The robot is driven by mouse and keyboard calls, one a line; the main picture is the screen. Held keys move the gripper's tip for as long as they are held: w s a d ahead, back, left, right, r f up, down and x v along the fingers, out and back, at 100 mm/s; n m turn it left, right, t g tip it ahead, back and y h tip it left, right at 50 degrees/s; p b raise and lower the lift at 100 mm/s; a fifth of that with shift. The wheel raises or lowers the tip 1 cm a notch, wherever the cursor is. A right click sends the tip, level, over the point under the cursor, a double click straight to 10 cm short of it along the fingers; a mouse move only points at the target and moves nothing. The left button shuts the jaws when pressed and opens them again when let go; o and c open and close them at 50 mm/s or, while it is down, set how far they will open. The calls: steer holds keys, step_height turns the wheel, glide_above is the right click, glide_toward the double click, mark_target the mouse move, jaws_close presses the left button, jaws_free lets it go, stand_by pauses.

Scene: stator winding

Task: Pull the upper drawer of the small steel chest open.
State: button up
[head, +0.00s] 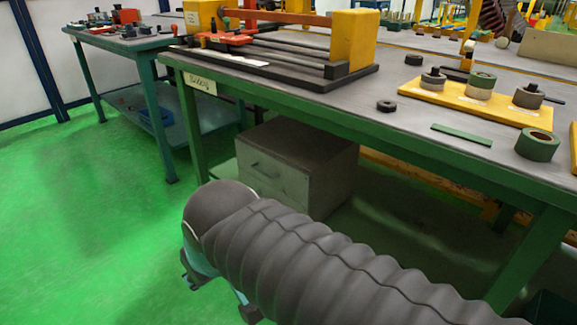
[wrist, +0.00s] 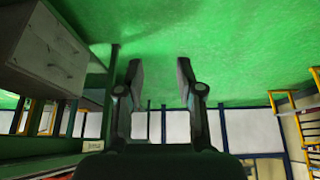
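The small steel chest (head: 330,182) stands on the floor under the long green bench, a grey box with a darker top. Its front faces left in the head view and shows a small handle near the top. In the wrist view, which is upside down, the chest (wrist: 25,65) is at the upper left with two small handles on its front. The drawers look shut. My gripper (wrist: 160,75) is open and empty, its two fingers wide apart over green floor, away from the chest. In the head view my arm mostly hides the gripper.
The green bench (head: 410,125) overhangs the chest, with a green leg (head: 192,125) to its left. A smaller green table (head: 125,42) with a lower shelf stands further left. Green floor (head: 75,220) left of the chest is clear.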

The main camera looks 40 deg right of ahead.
steer(key=w+d+f+n+g+h, duration=0.3)
steer(key=w+d+n+g+h, duration=0.15)
steer(key=w+d+n, duration=0.55)
steer(key=w+d+f+n+g+h, duration=0.3)
steer(key=w+d+n+h, duration=0.4)
steer(key=w+d, duration=0.5)
steer(key=n+t+h, duration=0.3)
steer(key=n+h, duration=0.6)
steer(key=n, duration=1.1)
glide_toward(261, 172)
steer(key=x, duration=1)
steer(key=shift+w+d+f, duration=0.2)
steer(key=shift+f, duration=0.05)
jaws_close()
